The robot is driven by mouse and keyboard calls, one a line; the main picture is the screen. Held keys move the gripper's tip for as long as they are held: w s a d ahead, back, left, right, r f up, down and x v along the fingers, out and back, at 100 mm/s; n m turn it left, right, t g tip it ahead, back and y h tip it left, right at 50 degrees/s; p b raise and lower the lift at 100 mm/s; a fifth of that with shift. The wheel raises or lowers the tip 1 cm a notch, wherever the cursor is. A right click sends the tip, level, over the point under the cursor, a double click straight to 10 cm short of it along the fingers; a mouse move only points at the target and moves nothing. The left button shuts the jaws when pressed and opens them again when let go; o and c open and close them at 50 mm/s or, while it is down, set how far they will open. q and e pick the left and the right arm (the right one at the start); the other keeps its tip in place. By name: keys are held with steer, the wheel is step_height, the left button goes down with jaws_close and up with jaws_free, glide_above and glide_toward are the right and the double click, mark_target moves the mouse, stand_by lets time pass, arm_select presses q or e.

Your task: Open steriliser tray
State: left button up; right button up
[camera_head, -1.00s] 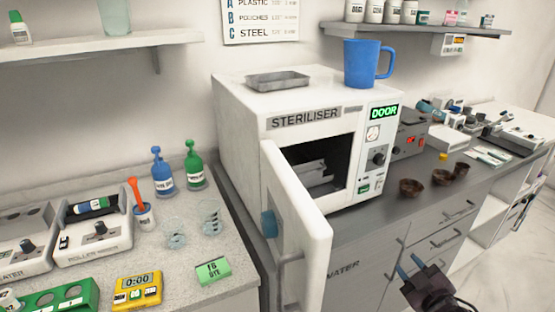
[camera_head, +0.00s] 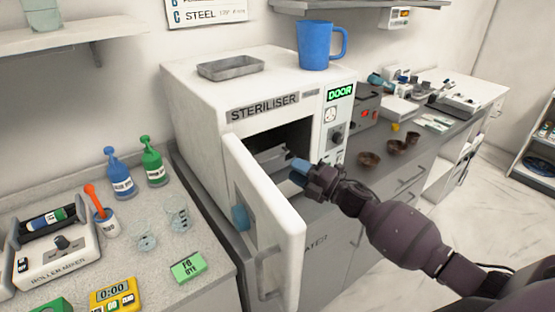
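The white steriliser (camera_head: 205,108) stands on the grey counter with its door (camera_head: 265,215) swung open towards me. A grey metal tray (camera_head: 268,157) shows partly inside the dark chamber. My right gripper (camera_head: 298,172) has its blue fingertips at the chamber opening, close to the tray's front end. The gripper body and wrist hide part of the opening, and I cannot tell whether the fingers touch the tray or how far apart they are. My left gripper is out of view.
A blue mug (camera_head: 315,46) and a shallow metal tray (camera_head: 230,67) sit on top of the steriliser. Brown bowls (camera_head: 369,160) stand on the counter at right. Bottles, a roller mixer (camera_head: 62,250) and a timer (camera_head: 112,295) occupy the left bench. The open door stands left of my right arm.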

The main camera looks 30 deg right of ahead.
steer(key=shift+p+x, duration=0.4)
steer(key=shift+x, duration=2.7)
steer(key=shift+c, duration=0.3)
jaws_close()
